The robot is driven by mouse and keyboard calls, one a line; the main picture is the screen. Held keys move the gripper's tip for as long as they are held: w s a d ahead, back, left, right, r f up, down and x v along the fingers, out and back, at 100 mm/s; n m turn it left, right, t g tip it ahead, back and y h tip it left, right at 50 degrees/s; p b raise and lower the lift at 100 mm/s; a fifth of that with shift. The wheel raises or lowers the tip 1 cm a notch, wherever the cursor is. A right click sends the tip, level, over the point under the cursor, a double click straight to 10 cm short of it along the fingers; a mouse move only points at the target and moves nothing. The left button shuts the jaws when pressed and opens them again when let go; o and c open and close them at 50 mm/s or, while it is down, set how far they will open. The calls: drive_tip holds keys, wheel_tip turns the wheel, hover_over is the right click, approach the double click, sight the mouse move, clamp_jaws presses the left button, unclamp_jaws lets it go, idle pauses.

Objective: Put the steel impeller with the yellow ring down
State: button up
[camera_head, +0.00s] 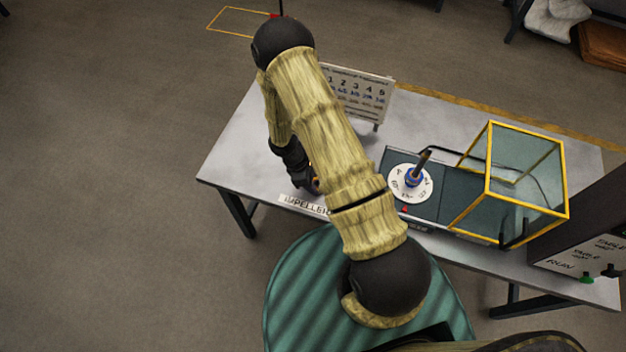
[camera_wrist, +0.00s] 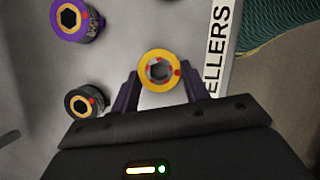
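The impeller with the yellow ring (camera_wrist: 160,70) is between the two fingertips of my gripper (camera_wrist: 161,86) in the wrist view. It has a dark hexagonal bore and small red marks on the ring. Both fingers lie close against its sides, so my gripper looks shut on it. Whether its underside touches the table cannot be told. In the head view, my gripper (camera_head: 303,180) is low over the left part of the grey table (camera_head: 240,150), behind the impeller label, and my arm hides most of that area.
In the wrist view, a purple-ringed impeller (camera_wrist: 76,19) and a black-ringed one (camera_wrist: 84,103) stand to the left. The impeller label (camera_wrist: 218,45) is to the right. In the head view, a dial with a shaft (camera_head: 410,184), a yellow-framed glass box (camera_head: 515,180) and a numbered board (camera_head: 358,95) stand on the table.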

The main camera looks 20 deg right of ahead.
drive_tip(key=o, duration=0.4)
drive_tip(key=shift+o, duration=0.2)
drive_tip(key=v, duration=1.2)
drive_tip(key=shift+r, duration=0.25)
drive_tip(key=s+d+r+m+t+y, duration=0.2)
drive_tip(key=s+r+m, duration=0.3)
drive_tip(key=r, duration=0.5)
drive_tip(key=s+d+r+m+t+y, duration=0.2)
drive_tip(key=s+r+m, duration=0.3)
drive_tip(key=r+m, duration=0.3)
wheel_tip(320, 180, up, 3)
drive_tip(key=shift+s+d+f+m, duration=0.2)
drive_tip(key=shift+s+m, duration=0.1)
drive_tip(key=shift+m, duration=0.1)
